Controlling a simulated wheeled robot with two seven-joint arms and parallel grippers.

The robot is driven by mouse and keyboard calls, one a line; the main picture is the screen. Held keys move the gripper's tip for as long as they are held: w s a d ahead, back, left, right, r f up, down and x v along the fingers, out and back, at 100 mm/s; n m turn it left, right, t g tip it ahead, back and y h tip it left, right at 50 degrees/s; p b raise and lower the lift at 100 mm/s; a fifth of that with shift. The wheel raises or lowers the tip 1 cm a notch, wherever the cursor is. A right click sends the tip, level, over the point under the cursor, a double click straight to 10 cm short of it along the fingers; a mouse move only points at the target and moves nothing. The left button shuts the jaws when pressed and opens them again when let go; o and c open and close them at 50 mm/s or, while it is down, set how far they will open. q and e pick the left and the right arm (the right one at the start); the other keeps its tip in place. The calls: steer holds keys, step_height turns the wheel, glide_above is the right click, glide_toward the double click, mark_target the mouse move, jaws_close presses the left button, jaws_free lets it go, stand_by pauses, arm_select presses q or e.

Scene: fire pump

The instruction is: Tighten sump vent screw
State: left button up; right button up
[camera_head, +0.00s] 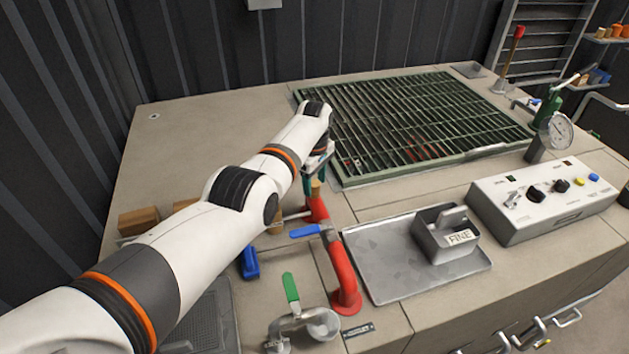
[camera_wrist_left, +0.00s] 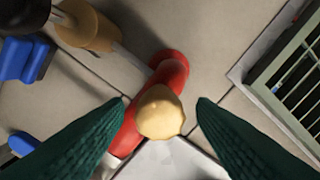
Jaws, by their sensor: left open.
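A rounded tan-brass screw head (camera_wrist_left: 160,112) sits on top of a red pipe (camera_wrist_left: 170,70) in the left wrist view. In the head view the same small tan head (camera_head: 316,187) shows just below my left gripper (camera_head: 316,172), beside the green grate. My left gripper's dark green fingers (camera_wrist_left: 161,103) are open, one on each side of the screw head, with a visible gap on both sides. I cannot tell how far above the head the fingertips are. My right gripper is not in view.
A blue-handled valve (camera_head: 305,231) on a red pipe stands close in front. A green-handled valve (camera_head: 290,288), a metal tray (camera_head: 390,275) with a FINE-labelled holder (camera_head: 446,236), and a control box (camera_head: 545,200) lie nearer and right. A green grate (camera_head: 410,120) covers an opening behind.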

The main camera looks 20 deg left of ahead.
arm_select(q)
steer(key=shift+c, duration=0.3)
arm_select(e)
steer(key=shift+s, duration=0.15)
arm_select(q)
steer(key=c, duration=0.9)
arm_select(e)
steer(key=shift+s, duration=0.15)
